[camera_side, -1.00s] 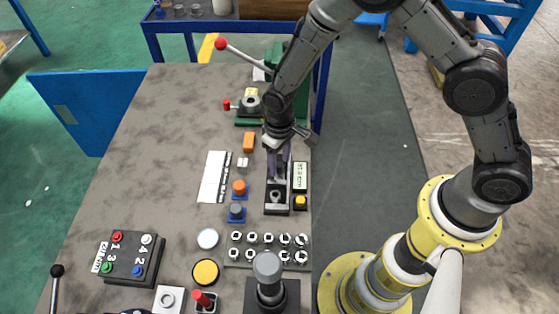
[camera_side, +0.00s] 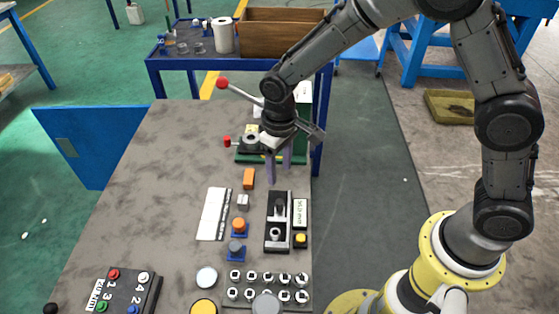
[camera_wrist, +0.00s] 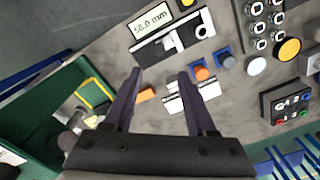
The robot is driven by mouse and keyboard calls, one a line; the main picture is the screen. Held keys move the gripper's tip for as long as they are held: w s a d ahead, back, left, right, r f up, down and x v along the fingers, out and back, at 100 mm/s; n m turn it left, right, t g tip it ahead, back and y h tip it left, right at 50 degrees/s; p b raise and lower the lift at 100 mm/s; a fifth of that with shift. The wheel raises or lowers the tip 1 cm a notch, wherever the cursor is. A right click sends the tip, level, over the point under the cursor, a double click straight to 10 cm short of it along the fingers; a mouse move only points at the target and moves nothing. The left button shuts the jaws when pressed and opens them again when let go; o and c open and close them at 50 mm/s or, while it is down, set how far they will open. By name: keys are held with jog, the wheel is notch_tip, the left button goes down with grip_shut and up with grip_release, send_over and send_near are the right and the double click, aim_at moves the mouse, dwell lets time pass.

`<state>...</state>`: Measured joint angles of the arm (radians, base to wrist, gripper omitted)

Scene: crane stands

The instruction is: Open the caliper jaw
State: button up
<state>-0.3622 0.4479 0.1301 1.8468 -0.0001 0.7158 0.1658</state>
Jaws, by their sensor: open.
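The caliper (camera_side: 278,222) is a black slotted block with a grey post and a light knob, lying on the right side of the table. It also shows in the wrist view (camera_wrist: 173,42), with a light knob at its right end. Its display (camera_wrist: 150,19) reads about 56.0 mm, though the digits are slightly blurred; in the side view the display (camera_side: 300,213) is too small to read. My gripper (camera_side: 279,174) is open and empty, above the table on the far side of the caliper and apart from it. Both fingers show in the wrist view (camera_wrist: 160,72).
An orange block (camera_side: 249,179) lies left of the gripper. Orange and grey buttons (camera_side: 238,227) on blue bases stand left of the caliper. A green press (camera_side: 250,151) with a red-knobbed lever stands behind. A socket panel (camera_side: 266,289) lies in front. The table's left side is mostly clear.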

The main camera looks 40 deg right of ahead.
notch_tip(320, 180, up, 2)
jog(key=shift+d, duration=0.1)
dwell(0.4)
jog(key=s+d+r+m+t, duration=0.15)
jog(key=d+r, duration=0.25)
jog(key=r, duration=0.4)
jog(key=s+d+r+m+t, duration=0.1)
jog(key=s+d+r+t, duration=0.2)
jog(key=r, duration=0.5)
jog(key=s+d, duration=0.3)
jog(key=s, duration=0.6)
jog(key=s+d+t, duration=0.1)
jog(key=s+d, duration=0.3)
jog(key=s, duration=0.5)
jog(key=shift+d+r, duration=0.3)
